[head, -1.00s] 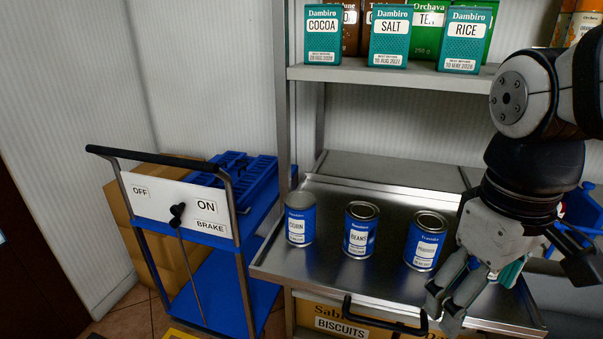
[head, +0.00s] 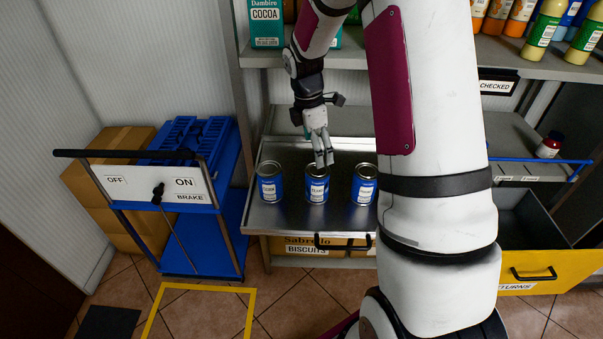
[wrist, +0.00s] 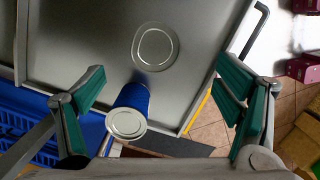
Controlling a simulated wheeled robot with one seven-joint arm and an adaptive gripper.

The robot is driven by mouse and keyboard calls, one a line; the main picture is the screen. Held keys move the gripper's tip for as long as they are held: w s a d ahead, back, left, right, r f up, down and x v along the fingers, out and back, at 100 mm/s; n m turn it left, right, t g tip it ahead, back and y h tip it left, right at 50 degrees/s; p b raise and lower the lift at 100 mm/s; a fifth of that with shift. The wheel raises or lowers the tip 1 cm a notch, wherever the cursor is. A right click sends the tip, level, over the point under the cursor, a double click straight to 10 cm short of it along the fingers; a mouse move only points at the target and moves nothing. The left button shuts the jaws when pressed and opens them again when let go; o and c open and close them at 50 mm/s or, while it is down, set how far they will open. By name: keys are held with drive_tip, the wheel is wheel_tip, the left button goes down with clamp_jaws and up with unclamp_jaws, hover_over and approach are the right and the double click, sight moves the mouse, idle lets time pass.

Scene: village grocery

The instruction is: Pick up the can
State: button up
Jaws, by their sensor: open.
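Three blue cans with silver lids stand upright in a row on a metal tray (head: 290,217): a left can (head: 270,186), a middle can (head: 317,188) and a right can (head: 363,188). The right can is partly hidden by my arm in the head view. My gripper (head: 324,160) points down over the middle can. In the wrist view, my open gripper (wrist: 160,75) has its green-padded fingers spread with nothing between them. One lid (wrist: 155,46), apparently the middle can's, lies ahead between the fingers. Another can (wrist: 127,122), apparently the left one, shows lower down.
A blue cart (head: 200,230) with blue crates (head: 188,138) stands left of the tray. An upper shelf (head: 345,58) with boxes and bottles overhangs behind. A yellow-fronted returns drawer (head: 545,272) is at right.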

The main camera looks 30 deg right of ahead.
sight(318, 171)
drive_tip(key=shift+f, duration=0.25)
drive_tip(key=f, duration=0.5)
drive_tip(key=d+f, duration=0.1)
drive_tip(key=f, duration=0.2)
drive_tip(key=shift+f+p, duration=0.3)
drive_tip(key=shift+p, duration=0.05)
drive_tip(key=shift+w+d+f+p, duration=0.1)
drive_tip(key=shift+d+f+p, duration=0.05)
drive_tip(key=shift+f, duration=0.65)
drive_tip(key=shift+w+d+f+p, duration=0.1)
drive_tip(key=shift+d+f+p, duration=0.1)
drive_tip(key=shift+f, duration=0.6)
drive_tip(key=shift+d+f+p, duration=0.1)
drive_tip(key=shift+d+f, duration=0.05)
drive_tip(key=shift+f, duration=0.65)
drive_tip(key=c, duration=1.7)
